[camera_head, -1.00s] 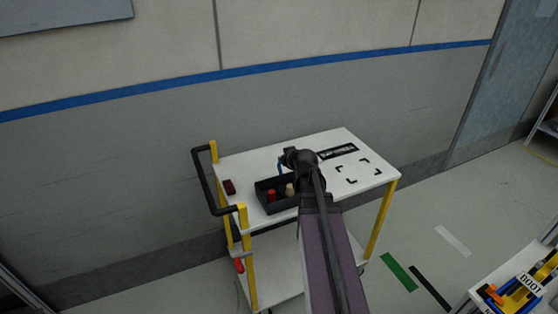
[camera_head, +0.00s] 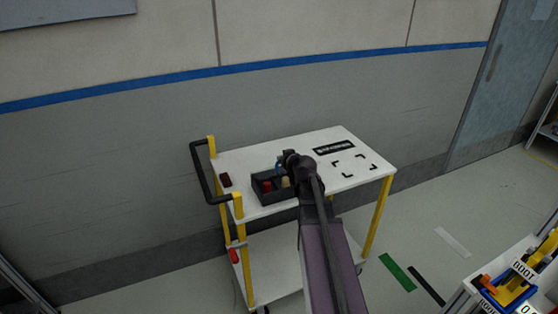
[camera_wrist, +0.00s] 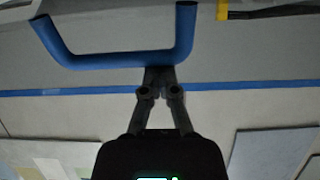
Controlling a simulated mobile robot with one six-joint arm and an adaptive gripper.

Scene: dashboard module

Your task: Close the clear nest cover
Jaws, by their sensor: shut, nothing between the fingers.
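I cannot make out a clear nest cover in either view. My gripper (camera_wrist: 160,76) is shut and empty in the wrist view. In the head view my gripper is mostly hidden behind my arm, over the white cart top (camera_head: 235,205) near the black bin (camera_head: 272,195). A small blue part (camera_head: 279,169) shows beside my arm there. A blue and yellow fixture (camera_head: 512,298) with a BOOT label is cut off at lower right.
The bin holds a red item (camera_head: 267,186) and a tan item (camera_head: 285,183). Black corner marks (camera_head: 354,166) frame a bare area of the cart top. A black handle (camera_head: 202,178) juts left. Open floor (camera_head: 410,225) lies right of the cart.

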